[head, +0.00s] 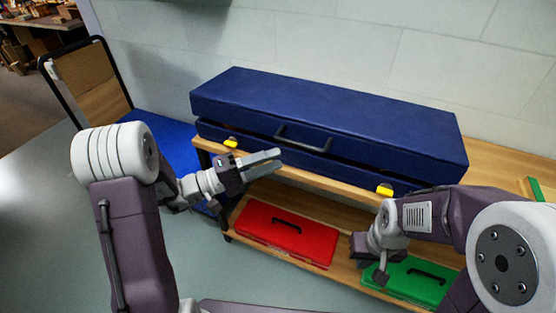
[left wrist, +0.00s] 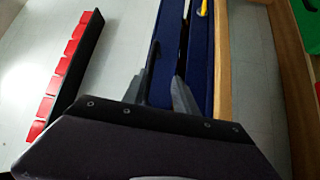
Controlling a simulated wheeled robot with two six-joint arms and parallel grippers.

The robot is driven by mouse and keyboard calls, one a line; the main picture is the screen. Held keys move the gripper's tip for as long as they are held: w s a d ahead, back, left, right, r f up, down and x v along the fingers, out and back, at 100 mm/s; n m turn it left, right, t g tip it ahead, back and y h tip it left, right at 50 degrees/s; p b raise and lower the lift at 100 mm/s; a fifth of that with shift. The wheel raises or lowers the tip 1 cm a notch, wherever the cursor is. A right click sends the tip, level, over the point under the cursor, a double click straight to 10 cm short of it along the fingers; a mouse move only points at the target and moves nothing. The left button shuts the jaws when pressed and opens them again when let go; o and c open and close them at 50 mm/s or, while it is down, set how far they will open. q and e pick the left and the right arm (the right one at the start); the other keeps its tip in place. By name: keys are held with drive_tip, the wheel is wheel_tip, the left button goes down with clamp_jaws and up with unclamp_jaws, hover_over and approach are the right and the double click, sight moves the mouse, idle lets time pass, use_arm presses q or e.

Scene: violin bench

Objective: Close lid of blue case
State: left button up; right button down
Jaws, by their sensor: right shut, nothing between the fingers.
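The blue case (head: 350,173) lies on the wooden bench top. Its lid (head: 330,115) is down over the base, with a narrow dark gap along the front, so I cannot tell whether it is fully shut. A dark handle (head: 303,140) and two yellow latches (head: 231,142) (head: 385,190) are on the front. My left gripper (head: 280,158) is at the front of the case, just below and left of the handle; its fingers are apart and look empty. They also show in the left wrist view (left wrist: 163,80). My right gripper (head: 368,268) is shut, low before the shelf.
A red case (head: 288,232) and a green case (head: 425,267) lie on the shelf below. A cart with a blue deck (head: 180,140) stands left of the bench. A grey wall is close behind the blue case. A green object (head: 535,188) lies at the right.

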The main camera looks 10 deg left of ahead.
use_arm(q)
drive_tip(key=shift+a, duration=0.1)
drive_tip(key=v, duration=0.9)
idle(0.3)
